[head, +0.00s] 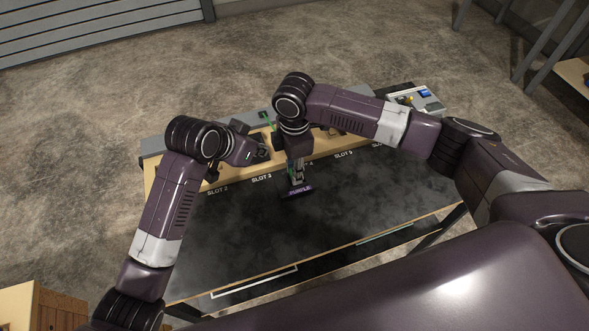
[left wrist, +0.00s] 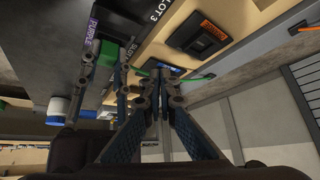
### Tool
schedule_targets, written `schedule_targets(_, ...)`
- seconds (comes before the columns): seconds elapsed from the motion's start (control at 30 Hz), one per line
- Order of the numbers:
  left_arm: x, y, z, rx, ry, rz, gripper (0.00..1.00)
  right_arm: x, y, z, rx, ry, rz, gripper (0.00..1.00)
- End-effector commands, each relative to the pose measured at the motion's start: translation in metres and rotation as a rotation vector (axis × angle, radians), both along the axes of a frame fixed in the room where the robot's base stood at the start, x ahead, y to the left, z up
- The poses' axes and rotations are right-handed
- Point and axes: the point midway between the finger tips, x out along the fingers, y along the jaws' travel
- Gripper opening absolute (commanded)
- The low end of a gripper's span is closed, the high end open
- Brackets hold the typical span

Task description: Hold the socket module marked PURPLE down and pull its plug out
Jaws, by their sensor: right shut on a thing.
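The socket module marked PURPLE (head: 298,191) is on the dark mat, in front of the row of slots. Its purple label (left wrist: 91,28) also shows at the upper left of the left wrist view. My right gripper (head: 297,178) points down and is shut on the module; its fingers hide most of it. My left gripper (head: 265,152) is above the wooden slot strip, left of the right gripper. In the left wrist view its fingertips (left wrist: 158,75) are together, with nothing visible between them.
The wooden strip (head: 205,183) carries slot labels along the mat's far side. A black module with an orange label (left wrist: 213,30) sits by SLOT 3. A grey box with coloured parts (head: 420,99) stands at the back right. The mat's front (head: 340,225) is clear.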

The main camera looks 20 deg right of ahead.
Motion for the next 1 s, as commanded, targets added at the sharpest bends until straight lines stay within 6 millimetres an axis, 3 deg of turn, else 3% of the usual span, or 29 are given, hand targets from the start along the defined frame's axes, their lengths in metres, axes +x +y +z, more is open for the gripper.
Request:
schedule_targets(0.1,-0.028,-0.020,-0.010,0.014,0.038,-0.067,0.00,0.000,0.000,0.000,0.000,0.000,0.000,0.00)
schedule_targets(0.3,-0.049,-0.032,-0.019,0.028,0.064,-0.118,0.00,0.000,0.000,0.000,0.000,0.000,0.000,0.00)
schedule_targets(0.7,-0.051,-0.032,-0.060,0.030,0.068,-0.120,0.00,0.000,0.000,0.000,0.000,0.000,0.000,0.00)
schedule_targets(1.0,-0.050,-0.032,-0.073,0.030,0.065,-0.120,0.00,0.000,0.000,0.000,0.000,0.000,0.000,0.00)
